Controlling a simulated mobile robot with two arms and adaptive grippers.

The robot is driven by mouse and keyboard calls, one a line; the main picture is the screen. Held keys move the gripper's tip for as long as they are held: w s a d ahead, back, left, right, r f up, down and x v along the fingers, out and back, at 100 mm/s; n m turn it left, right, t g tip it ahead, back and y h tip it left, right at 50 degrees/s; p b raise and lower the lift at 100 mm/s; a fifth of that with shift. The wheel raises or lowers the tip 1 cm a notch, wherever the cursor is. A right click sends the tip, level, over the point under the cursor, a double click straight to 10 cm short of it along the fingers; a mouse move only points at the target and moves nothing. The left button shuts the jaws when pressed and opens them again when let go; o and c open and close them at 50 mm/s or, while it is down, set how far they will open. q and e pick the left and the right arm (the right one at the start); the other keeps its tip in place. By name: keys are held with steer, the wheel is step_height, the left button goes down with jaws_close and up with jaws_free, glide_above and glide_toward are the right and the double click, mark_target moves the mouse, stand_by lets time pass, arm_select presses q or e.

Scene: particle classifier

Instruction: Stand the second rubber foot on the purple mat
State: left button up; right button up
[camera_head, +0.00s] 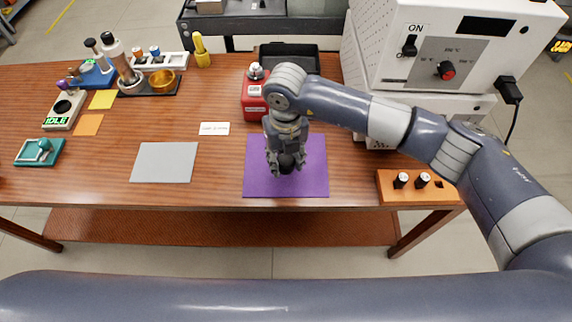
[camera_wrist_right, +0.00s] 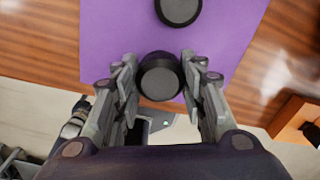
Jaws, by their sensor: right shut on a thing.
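The purple mat (camera_head: 259,184) lies flat on the table in front of me; it also shows in the right wrist view (camera_wrist_right: 110,32). My right gripper (camera_head: 286,164) is over the mat, pointing down. In the wrist view its fingers are shut on a round black rubber foot (camera_wrist_right: 161,79), near the mat's front edge. Whether this foot touches the mat I cannot tell. Another black rubber foot (camera_wrist_right: 178,8) is on the mat just beyond it, cut by the picture's top edge. In the head view the gripper hides that one. My left gripper is out of view.
An orange holder (camera_head: 408,193) with two black-and-white pieces stands right of the mat. A red box (camera_head: 254,100) and a white card (camera_head: 214,129) are behind the mat. A grey mat (camera_head: 165,163) lies left, with bare wood between. A white machine (camera_head: 450,50) stands back right.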

mark_target(286, 167)
step_height(286, 167, down, 3)
steer(key=shift+f+p, duration=0.1)
steer(key=shift+p, duration=0.3)
steer(key=shift+f, duration=0.15)
steer(key=shift+f, duration=0.1)
steer(key=o, duration=1.1)
steer(key=shift+c, duration=0.2)
steer(key=shift+r, duration=0.25)
step_height(286, 167, up, 12)
steer(key=shift+f+b, duration=0.1)
steer(key=shift+b, duration=0.9)
